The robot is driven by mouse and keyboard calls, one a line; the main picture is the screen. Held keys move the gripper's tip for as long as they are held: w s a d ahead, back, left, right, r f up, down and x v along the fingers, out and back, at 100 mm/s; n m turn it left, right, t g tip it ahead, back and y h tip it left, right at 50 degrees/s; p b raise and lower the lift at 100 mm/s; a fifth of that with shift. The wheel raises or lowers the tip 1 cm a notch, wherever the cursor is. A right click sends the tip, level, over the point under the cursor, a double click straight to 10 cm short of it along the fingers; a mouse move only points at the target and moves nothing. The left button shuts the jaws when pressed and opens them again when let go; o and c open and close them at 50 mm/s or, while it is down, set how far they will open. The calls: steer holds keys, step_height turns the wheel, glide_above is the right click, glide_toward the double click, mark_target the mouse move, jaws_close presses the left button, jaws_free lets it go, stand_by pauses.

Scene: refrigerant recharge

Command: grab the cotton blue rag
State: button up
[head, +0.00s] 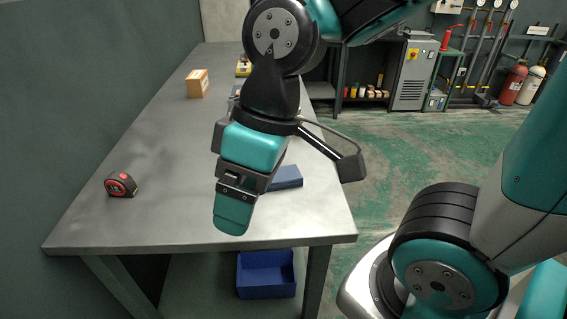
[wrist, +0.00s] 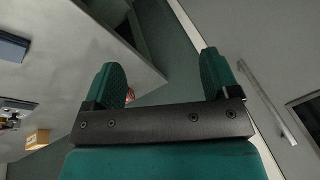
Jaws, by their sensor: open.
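A flat, folded dark blue cloth, which looks like the cotton blue rag (head: 287,178), lies on the grey table near its right edge. My gripper partly hides it in the head view. A flat dark blue piece at the left edge of the wrist view (wrist: 12,47) looks like the same rag. My gripper (head: 234,213) is above the table's near part, in front and to the left of the rag in the head view. In the wrist view its two teal fingers (wrist: 163,78) are spread apart, with nothing held between them.
A red and black tape measure (head: 121,185) lies at the table's left. A cardboard box (head: 198,83) and a yellow item (head: 243,67) stand farther back. A blue bin (head: 266,276) is under the table (head: 160,225). Bare tabletop lies between the tape measure and my gripper.

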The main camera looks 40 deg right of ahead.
steer(key=shift+o, duration=1.2)
steer(key=w+d+n+h, duration=0.1)
steer(key=w+d, duration=0.4)
steer(key=w, duration=0.4)
steer(key=shift+w+d+f+n, duration=0.2)
steer(key=shift+w+f+n, duration=0.1)
steer(key=shift+w, duration=0.1)
steer(key=n+h+p, duration=0.2)
steer(key=n+h, duration=0.1)
steer(key=n, duration=0.1)
glide_above(283, 173)
step_height(283, 173, down, 15)
steer(key=shift+a+f, duration=0.1)
steer(key=shift+a, duration=0.05)
steer(key=shift+f+p, duration=0.5)
steer(key=shift+f, duration=2.65)
steer(key=shift+c, duration=0.5)
steer(key=c, duration=0.9)
